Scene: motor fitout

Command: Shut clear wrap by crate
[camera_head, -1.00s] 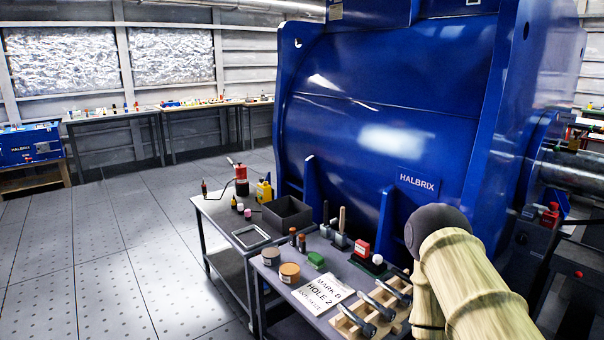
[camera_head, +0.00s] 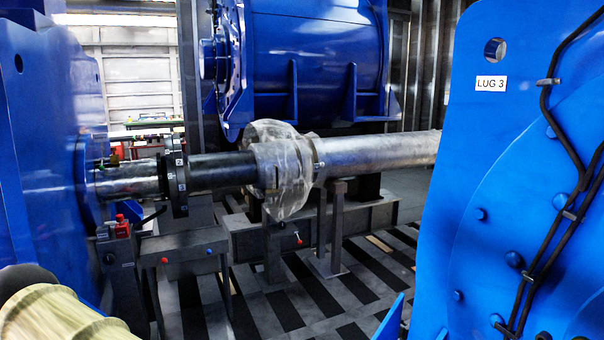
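A clear, wrinkled wrap (camera_head: 280,172) is around the coupling in the middle of the long horizontal shaft. It bulges out and hangs a little below the shaft. I cannot tell whether its edges are open or joined. No crate can be made out in this view. My gripper is not in view; only a pale ribbed part of my arm shows at the bottom left corner.
The bare steel shaft (camera_head: 380,153) runs right from the wrap, over a grey stand (camera_head: 330,230). A large blue housing (camera_head: 40,150) fills the left, and a blue end plate labelled LUG 3 (camera_head: 500,200) blocks the right. Striped floor (camera_head: 330,298) shows between them.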

